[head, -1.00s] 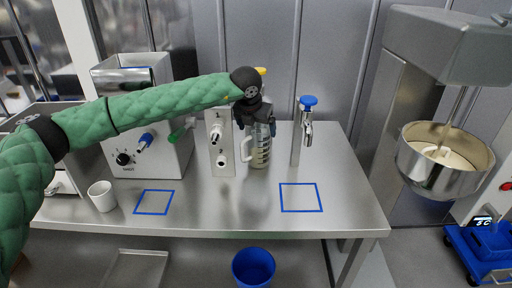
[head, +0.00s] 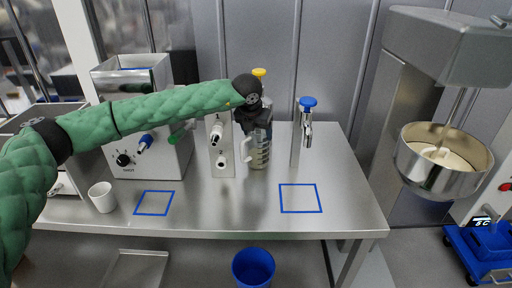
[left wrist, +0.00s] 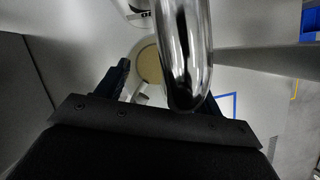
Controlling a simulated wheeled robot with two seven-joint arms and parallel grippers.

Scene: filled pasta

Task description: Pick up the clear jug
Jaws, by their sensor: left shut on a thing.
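The clear jug (head: 260,158) stands upright at the back of the steel table, with measuring marks on its side and its pale handle on the left. My left gripper (head: 258,122) is at the jug's upper part, hiding its rim, and is shut on it. In the left wrist view the jug (left wrist: 149,66) shows from above with tan contents, between my left gripper's fingers (left wrist: 160,92). A shiny metal spout covers part of this view. My right gripper is not in view.
A yellow-topped tap (head: 259,72) rises behind the jug. A numbered steel post (head: 221,150) stands close left, a blue-topped tap (head: 307,103) to the right. A white cup (head: 102,197) stands front left. Two blue-outlined squares (head: 301,212) on the table are empty.

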